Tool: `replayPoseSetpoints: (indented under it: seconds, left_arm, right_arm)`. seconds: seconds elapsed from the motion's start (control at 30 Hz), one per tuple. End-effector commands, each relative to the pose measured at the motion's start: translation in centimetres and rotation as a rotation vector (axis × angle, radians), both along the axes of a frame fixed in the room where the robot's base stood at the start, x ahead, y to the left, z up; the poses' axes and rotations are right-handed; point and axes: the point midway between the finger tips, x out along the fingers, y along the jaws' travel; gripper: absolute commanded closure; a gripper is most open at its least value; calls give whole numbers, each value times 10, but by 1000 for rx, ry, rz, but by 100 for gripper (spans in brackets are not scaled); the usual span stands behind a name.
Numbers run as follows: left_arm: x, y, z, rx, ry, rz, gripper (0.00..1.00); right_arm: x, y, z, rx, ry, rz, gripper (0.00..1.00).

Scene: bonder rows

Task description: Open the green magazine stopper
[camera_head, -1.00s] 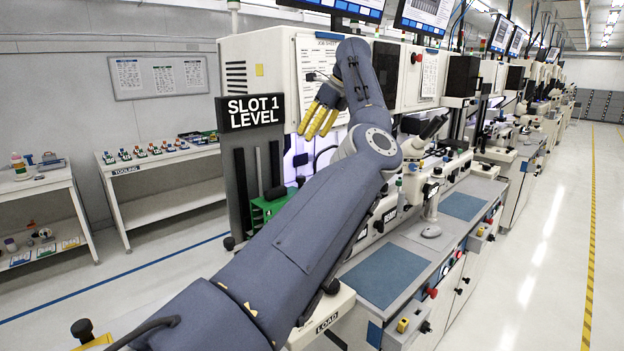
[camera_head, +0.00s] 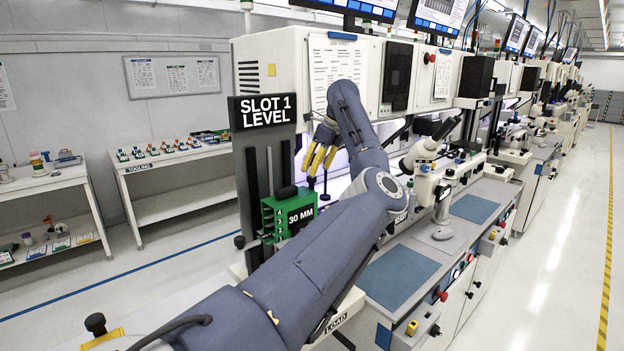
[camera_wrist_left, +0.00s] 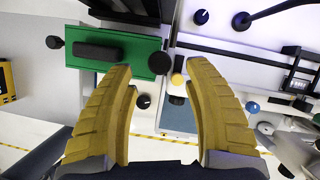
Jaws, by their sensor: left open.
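The green magazine (camera_head: 280,216) stands at the slot 1 elevator of the nearest machine, with "30 MM" on its side and a black bar on top. My left gripper (camera_head: 319,163) is above and to the right of it, fingers pointing down, open and empty. In the left wrist view the green magazine (camera_wrist_left: 117,57) lies beyond the yellow fingers of the left gripper (camera_wrist_left: 160,85), mostly on the left. A black knob and a yellow-topped knob (camera_wrist_left: 177,79) show between the fingertips. I cannot tell which part is the stopper. My right gripper is out of view.
The "SLOT 1 LEVEL" sign (camera_head: 262,111) and dark vertical rails stand just left of the gripper. A microscope (camera_head: 428,150) is to the right. The tooling table (camera_head: 190,158) is at the back left.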

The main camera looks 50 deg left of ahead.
Motion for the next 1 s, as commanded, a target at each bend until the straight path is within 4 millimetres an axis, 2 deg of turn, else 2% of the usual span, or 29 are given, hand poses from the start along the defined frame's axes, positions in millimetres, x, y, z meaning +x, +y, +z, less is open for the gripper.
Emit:
replayPoseSetpoints:
  seconds: [0.2, 0.4, 0.87, 1.0]
  left_arm:
    - [-3, 10, -27, 0, 2, 0, 48]
    - [-5, 16, -39, 0, 1, 0, 48]
    - [-5, 17, -43, 0, 0, 0, 49]
    - [-5, 17, -43, 0, 0, 0, 65]
  right_arm:
    - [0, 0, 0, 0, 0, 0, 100]
    - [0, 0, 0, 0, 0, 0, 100]
    - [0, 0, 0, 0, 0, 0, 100]
    - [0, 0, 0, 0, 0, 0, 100]
